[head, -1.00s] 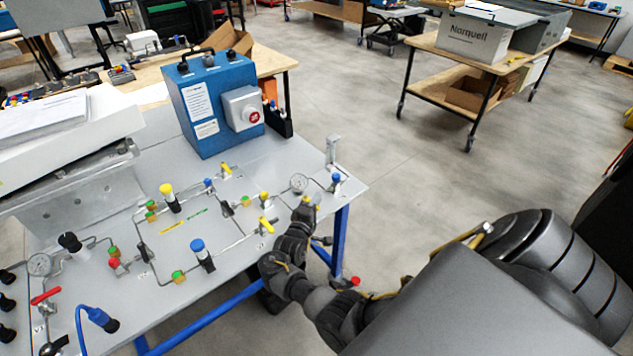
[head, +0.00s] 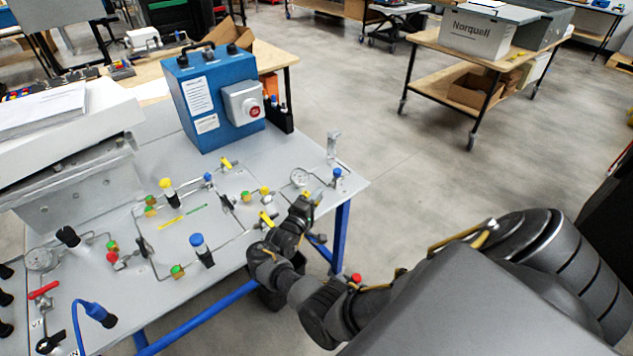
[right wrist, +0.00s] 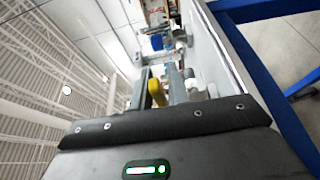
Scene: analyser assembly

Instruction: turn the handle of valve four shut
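Valves with yellow handles stand on the grey bench panel (head: 225,240): one handle at the back (head: 227,163), one at the front right (head: 267,218). No readable number shows which is valve four. In the right wrist view a yellow handle (right wrist: 155,92) shows between the spread fingers of my right gripper (right wrist: 161,82). I cannot tell whether they touch it. My left gripper is out of view.
A blue box (head: 207,100) with a red button stands at the back of the bench. Blue-capped (head: 201,247) and yellow-capped (head: 168,193) upright parts, pipes and a red handle (head: 43,290) crowd the panel. The floor to the right is free up to a trolley (head: 470,65).

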